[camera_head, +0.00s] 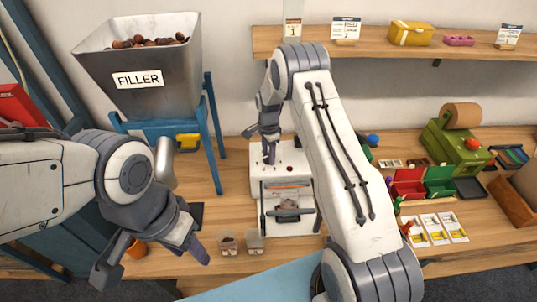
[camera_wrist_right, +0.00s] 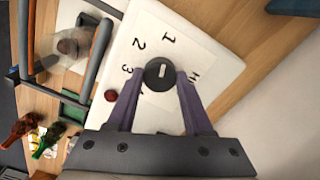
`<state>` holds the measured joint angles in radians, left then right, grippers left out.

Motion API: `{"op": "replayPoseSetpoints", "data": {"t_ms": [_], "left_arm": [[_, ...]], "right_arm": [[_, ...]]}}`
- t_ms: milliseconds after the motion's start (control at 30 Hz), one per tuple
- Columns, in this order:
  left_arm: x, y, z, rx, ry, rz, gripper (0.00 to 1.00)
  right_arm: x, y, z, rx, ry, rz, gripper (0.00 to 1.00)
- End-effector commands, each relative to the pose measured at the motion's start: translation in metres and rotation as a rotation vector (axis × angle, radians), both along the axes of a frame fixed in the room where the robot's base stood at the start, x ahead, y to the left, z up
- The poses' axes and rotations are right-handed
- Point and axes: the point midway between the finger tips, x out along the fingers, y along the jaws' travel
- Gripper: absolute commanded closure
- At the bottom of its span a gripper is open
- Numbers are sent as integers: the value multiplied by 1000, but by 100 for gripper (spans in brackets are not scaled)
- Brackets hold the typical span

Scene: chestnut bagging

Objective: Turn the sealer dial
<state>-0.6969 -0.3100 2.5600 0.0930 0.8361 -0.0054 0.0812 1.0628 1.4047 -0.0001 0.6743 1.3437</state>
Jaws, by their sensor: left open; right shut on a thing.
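The white sealer (camera_head: 302,184) stands on the wooden table in the middle of the head view. Its top panel (camera_wrist_right: 205,50) fills the middle of the right wrist view, with printed numbers 1, 2, 3 around a dark round dial (camera_wrist_right: 160,73). The dial has a pale mark on its face. My right gripper (camera_wrist_right: 158,82) is shut on the dial, one finger on each side; in the head view it (camera_head: 269,153) reaches down to the sealer's top and hides the dial. My left gripper (camera_head: 152,260) is open and empty at the lower left, apart from the sealer.
A red button (camera_wrist_right: 111,96) sits beside the dial. Two small cups (camera_head: 228,244) (camera_head: 255,241) stand in front of the sealer. The filler hopper (camera_head: 140,58) with chestnuts is at the left. Red and green boxes (camera_head: 408,186) and a green machine (camera_head: 455,146) are at the right.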

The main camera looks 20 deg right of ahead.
Motion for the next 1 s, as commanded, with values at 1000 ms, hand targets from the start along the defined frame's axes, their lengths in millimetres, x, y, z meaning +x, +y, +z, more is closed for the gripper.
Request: {"op": "replayPoseSetpoints", "data": {"t_ms": [1000], "left_arm": [[0, 0, -56, 0, 1, 9, 50]], "right_arm": [[1, 0, -1, 0, -2, 854, 100]]}}
